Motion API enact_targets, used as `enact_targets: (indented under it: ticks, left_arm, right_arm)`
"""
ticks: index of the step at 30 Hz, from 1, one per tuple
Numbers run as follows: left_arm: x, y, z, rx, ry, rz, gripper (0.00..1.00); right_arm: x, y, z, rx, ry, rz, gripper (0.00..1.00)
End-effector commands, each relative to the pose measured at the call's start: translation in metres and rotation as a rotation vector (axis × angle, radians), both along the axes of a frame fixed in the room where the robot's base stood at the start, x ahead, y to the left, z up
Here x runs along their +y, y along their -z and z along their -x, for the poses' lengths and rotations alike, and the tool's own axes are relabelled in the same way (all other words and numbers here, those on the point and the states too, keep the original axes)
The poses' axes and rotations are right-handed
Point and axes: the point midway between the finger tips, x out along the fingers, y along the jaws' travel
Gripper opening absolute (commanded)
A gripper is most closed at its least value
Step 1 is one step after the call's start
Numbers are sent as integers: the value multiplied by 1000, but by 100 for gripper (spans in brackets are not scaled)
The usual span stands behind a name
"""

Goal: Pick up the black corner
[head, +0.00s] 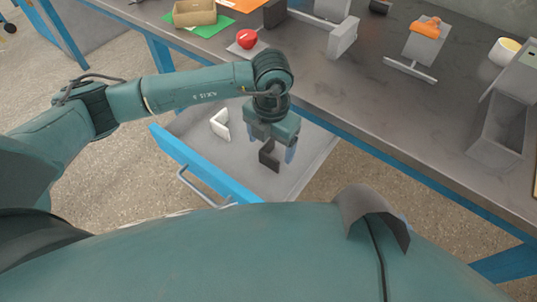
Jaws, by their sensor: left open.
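The black corner (266,158) is a small dark L-shaped piece in the open drawer (312,160) under the bench. My left gripper (271,148) points down over the drawer with its fingers apart. The black corner shows between and just below the fingertips, partly covered by the gripper; I cannot tell whether a finger touches it. A white corner (220,124) of similar shape lies in the drawer to the left of the gripper. My right gripper is not in view.
The drawer's blue front (200,165) has a metal handle. On the grey bench (375,95) above are a red round thing (247,38), a cardboard box (194,12) on a green sheet, an orange item (426,27) on a stand, and a grey bin (503,125) at the right.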

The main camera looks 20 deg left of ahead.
Motion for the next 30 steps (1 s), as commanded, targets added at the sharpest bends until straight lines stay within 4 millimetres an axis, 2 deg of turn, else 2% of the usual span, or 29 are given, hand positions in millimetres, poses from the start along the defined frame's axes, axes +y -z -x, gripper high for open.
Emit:
enact_targets:
  ticks: [8,16,24,30]
  left_arm:
    - [0,18,2,2,2,2,80]
    - [2,57,5,2,0,2,80]
    - [2,61,5,0,2,3,80]
    - [2,61,4,0,2,3,64]
  right_arm:
    - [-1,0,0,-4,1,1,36]
    - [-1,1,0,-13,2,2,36]
    - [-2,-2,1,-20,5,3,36]
    - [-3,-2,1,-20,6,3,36]
